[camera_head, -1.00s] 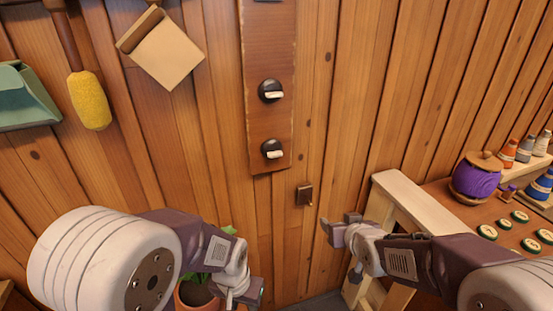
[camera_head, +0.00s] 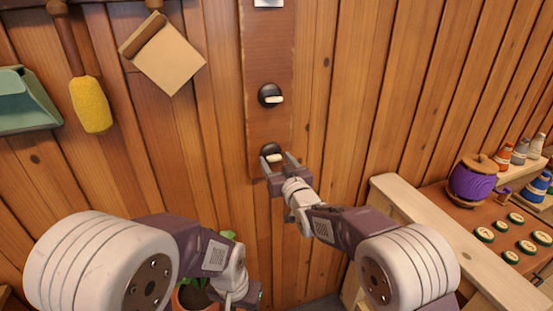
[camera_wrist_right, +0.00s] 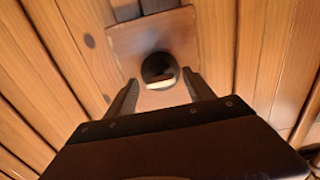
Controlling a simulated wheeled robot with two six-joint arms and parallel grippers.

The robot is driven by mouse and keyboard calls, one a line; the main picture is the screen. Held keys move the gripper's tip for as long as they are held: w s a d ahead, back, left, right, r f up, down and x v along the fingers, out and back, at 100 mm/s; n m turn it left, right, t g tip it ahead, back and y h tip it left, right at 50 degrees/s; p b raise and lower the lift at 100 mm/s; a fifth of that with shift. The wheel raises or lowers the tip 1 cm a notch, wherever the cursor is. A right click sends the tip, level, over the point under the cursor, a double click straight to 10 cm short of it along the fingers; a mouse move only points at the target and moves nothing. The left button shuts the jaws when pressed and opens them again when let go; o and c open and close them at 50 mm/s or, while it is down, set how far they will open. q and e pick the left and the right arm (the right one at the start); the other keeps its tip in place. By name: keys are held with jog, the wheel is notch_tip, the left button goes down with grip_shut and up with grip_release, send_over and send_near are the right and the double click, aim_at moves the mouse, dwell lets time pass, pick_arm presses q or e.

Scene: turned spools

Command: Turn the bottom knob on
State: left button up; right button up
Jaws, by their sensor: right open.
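The bottom knob (camera_head: 272,150) is a round black dial with a pale bar-shaped grip, low on a dark wooden board (camera_head: 268,125) on the wall. The pale bar looks nearly level. My right gripper (camera_head: 277,163) is open at the knob, its two fingers pointing at the wall on either side of the pale bar. In the right wrist view the knob (camera_wrist_right: 157,68) shows between the fingertips (camera_wrist_right: 160,80); I cannot tell whether they touch it. My left gripper (camera_head: 248,294) hangs low near a potted plant, and its jaws are unclear.
An upper knob (camera_head: 271,95) of the same kind sits above on the board. A potted plant (camera_head: 194,294) stands below. A workbench (camera_head: 455,245) with a purple pot (camera_head: 472,180) is at right.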

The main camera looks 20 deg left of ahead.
jog(key=shift+c, duration=0.3)
grip_shut()
jog(key=m+b, duration=0.8)
jog(key=m, duration=0.9)
jog(key=shift+m, duration=0.6)
jog(key=shift+o, duration=0.3)
grip_release()
